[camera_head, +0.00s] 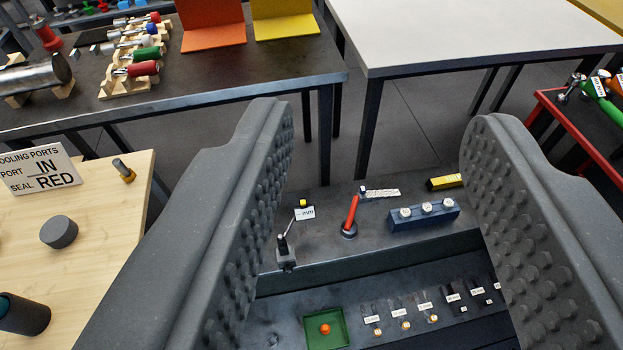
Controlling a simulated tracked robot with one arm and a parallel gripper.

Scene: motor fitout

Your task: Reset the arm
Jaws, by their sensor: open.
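My gripper (375,190) is open and empty. Its two dark grey fingers with studded pads stand wide apart on the left and right of the view. Between and beyond them lies a grey bench (335,237) with small tools. No object touches the pads. The arm itself is hidden behind the camera.
A red-handled lever (350,217), a blue block with white knobs (424,214) and a green tray (325,329) are on the bench. A wooden table (95,230) with a sign (40,170) is at left. A white table (470,35) and dark table (200,80) stand behind.

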